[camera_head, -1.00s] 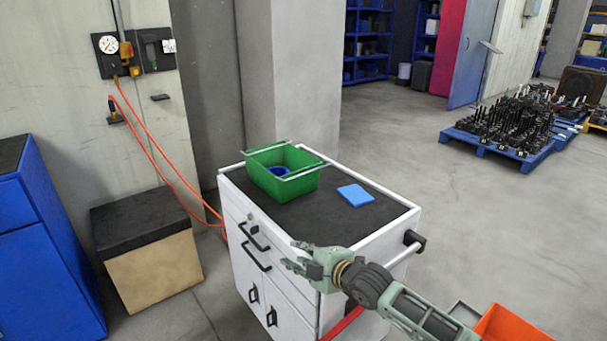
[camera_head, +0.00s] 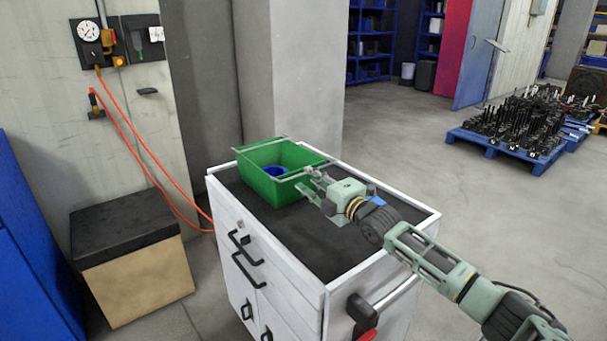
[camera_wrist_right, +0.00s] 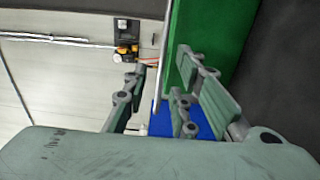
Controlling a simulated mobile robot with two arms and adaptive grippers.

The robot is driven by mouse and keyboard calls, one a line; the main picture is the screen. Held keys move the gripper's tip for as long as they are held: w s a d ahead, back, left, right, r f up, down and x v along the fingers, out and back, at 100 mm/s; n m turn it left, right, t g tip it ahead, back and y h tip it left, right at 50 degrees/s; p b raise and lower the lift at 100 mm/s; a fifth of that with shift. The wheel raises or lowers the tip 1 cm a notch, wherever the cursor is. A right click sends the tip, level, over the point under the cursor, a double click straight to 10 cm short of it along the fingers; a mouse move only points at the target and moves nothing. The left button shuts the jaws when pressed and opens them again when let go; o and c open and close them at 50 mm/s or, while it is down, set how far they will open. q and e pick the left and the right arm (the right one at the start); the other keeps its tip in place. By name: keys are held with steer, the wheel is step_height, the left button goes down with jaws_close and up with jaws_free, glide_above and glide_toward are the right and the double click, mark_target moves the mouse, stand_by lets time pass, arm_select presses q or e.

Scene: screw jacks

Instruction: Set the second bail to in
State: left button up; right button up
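A green bin (camera_head: 290,192) stands on the dark top of a white cabinet. It has two grey metal bails: one along its far left side (camera_head: 258,145), one along its near right side (camera_head: 287,177), both at rim height. Which is the second bail is not marked. My right gripper (camera_head: 309,187) is open beside the near right bail, at the bin's near right side. In the right wrist view a thin bar (camera_wrist_right: 163,62) runs beside the green wall, between the open fingers in the picture; contact cannot be told. My left gripper is not in view.
A blue round thing (camera_head: 275,170) lies inside the bin. A blue flat piece (camera_head: 377,201) on the cabinet top (camera_head: 320,245) is partly hidden by my right arm. The near part of the top is clear. A black-topped box (camera_head: 130,280) stands left of the cabinet.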

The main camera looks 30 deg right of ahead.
mark_target(304, 174)
steer(key=w, duration=0.2)
steer(key=shift+w+a, duration=0.15)
steer(key=shift+w, duration=0.15)
steer(key=shift+w+a, duration=0.1)
steer(key=shift+w, duration=0.65)
steer(key=shift+c, duration=0.3)
steer(key=c, duration=0.3)
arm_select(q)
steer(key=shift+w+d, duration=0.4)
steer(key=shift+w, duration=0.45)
arm_select(e)
jaws_close()
